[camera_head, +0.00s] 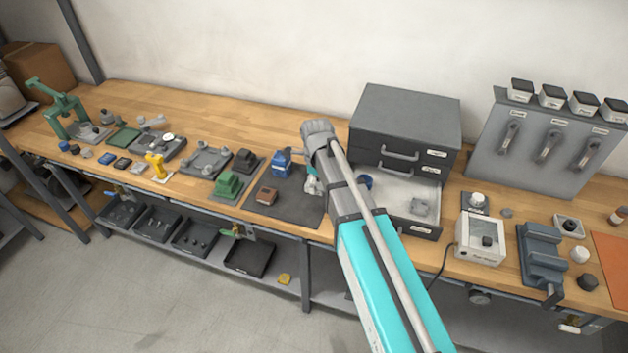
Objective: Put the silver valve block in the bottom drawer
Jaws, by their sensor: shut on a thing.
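My gripper (312,182) is low over the dark mat, left of the drawer cabinet. It is shut on a small pale silver piece, which looks like the silver valve block (313,188). My arm hides most of it, so its shape and whether it touches the mat are unclear. The bottom drawer (425,230) of the dark grey cabinet (405,115) is pulled out, to the right of my gripper. A grey blocky part (420,207) lies in its right side and a blue round part (366,181) shows at its left. My forearm covers part of the drawer.
On the dark mat (285,205) stand a blue part (282,161) and a brown block (266,195). A green block (228,184) is further left. A white box device (481,238) and a grey vise (541,255) stand right of the drawer. The drawer's middle looks bare.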

